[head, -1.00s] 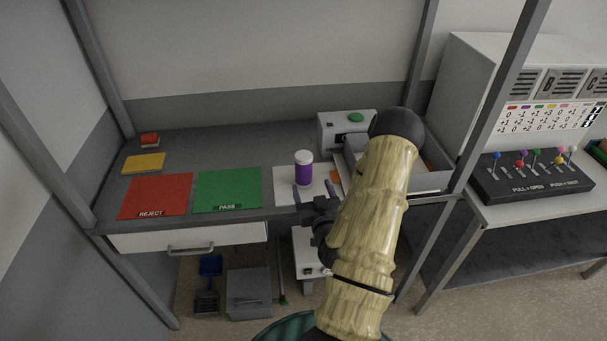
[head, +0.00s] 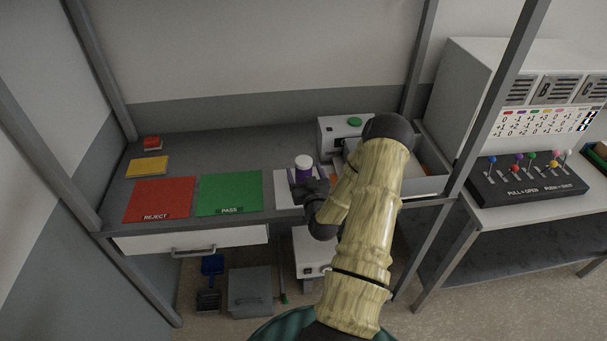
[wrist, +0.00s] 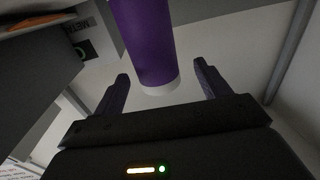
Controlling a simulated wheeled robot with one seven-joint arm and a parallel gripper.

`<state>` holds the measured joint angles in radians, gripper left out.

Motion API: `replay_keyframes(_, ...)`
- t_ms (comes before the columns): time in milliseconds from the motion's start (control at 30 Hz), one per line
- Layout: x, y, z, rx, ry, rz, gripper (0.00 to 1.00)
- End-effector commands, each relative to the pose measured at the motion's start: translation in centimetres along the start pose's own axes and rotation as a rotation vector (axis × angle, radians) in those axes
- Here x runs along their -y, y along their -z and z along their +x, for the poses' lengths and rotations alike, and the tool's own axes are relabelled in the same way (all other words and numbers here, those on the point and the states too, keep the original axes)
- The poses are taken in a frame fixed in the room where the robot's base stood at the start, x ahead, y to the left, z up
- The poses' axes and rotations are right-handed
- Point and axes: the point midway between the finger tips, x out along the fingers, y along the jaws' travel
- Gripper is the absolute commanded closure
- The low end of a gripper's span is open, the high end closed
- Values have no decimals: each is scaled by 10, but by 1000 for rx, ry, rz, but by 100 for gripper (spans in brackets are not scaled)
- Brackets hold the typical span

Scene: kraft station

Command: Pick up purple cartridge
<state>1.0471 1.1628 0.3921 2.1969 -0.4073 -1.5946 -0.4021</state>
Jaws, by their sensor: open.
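The purple cartridge (head: 303,173) has a white cap and stands upright on a white pad (head: 283,196) on the workbench. My gripper (head: 305,187) is at the front of the cartridge and hides its lower part in the head view. In the wrist view, the cartridge (wrist: 148,45) shows large, with a white end, ahead of and between the two dark fingers of my open gripper (wrist: 160,88). Gaps show on both sides of the cartridge. I cannot tell whether it lies fully within the fingers.
A green PASS mat (head: 228,190) and a red REJECT mat (head: 160,198) lie to the left. A white device with a green button (head: 341,134) stands behind right, beside a grey tray (head: 425,184). A lever box (head: 525,180) is on the right table.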

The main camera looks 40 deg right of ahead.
Motion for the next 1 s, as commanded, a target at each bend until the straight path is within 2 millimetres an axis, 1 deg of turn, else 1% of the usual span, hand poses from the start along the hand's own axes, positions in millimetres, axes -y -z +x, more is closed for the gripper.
replay_keyframes(167, -1, 3, 11, -2, -1, 0, 25)
replay_keyframes(400, -3, 3, 41, -2, -1, 0, 25)
replay_keyframes(500, -3, 1, 49, 0, 0, 0, 25)
replay_keyframes(600, -3, 0, 52, -1, -1, -1, 25)
replay_keyframes(1000, -3, 0, 52, 0, 0, 0, 25)
